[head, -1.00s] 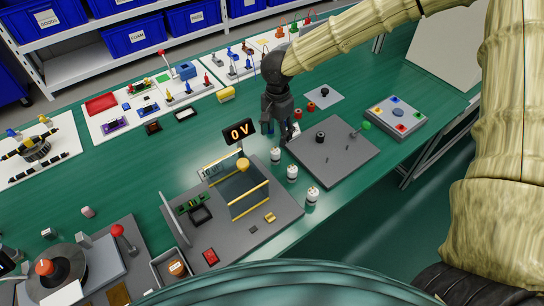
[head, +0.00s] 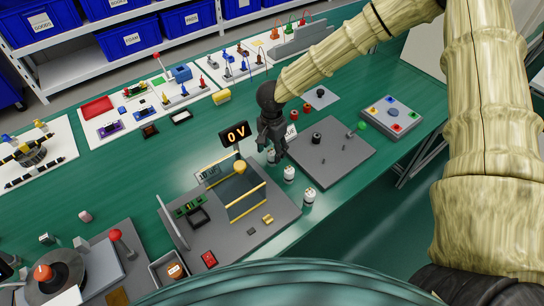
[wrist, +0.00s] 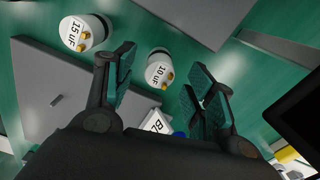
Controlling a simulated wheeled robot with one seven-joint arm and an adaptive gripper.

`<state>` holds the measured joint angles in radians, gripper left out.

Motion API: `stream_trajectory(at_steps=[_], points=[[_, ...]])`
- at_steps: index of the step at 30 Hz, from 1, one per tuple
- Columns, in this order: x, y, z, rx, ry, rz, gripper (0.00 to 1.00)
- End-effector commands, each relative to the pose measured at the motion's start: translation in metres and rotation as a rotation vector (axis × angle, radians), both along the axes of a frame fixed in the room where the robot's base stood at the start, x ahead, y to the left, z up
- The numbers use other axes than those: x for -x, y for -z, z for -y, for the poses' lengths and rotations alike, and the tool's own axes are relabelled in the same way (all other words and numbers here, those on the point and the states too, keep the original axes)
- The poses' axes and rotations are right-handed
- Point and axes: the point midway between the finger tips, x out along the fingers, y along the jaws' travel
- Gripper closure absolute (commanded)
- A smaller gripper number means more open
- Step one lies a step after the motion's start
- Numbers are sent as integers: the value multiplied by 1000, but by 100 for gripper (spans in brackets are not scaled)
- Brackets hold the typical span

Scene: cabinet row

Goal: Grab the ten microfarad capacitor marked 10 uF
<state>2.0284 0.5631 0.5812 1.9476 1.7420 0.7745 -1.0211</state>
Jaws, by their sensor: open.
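The 10 uF capacitor (wrist: 158,72), a white-topped can with brass terminals, stands upright in the wrist view, seen in the gap between my fingers. In the head view, a capacitor matching its place (head: 270,157) is partly hidden by my gripper (head: 273,147). My gripper (wrist: 160,82) is open, pointing down over it, with one finger on each side; contact cannot be seen. The 15 uF capacitor (wrist: 84,32) stands beside it, outside the left finger; it appears to be the middle can (head: 289,174) in the head view.
A third capacitor (head: 309,195) stands nearer me. A grey plate (head: 335,155) with a black knob lies right of the row. A device with brass-edged plates (head: 248,203) and a 0 V display (head: 237,134) stand left. A white card (wrist: 157,122) lies behind the capacitor.

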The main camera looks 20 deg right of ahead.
Motion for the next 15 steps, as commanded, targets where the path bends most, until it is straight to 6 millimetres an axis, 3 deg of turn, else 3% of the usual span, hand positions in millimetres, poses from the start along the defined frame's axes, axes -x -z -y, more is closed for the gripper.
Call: stream_trajectory(at_steps=[7,15], points=[[0,27,1,1,1,0,45],[-1,31,1,1,0,1,47]])
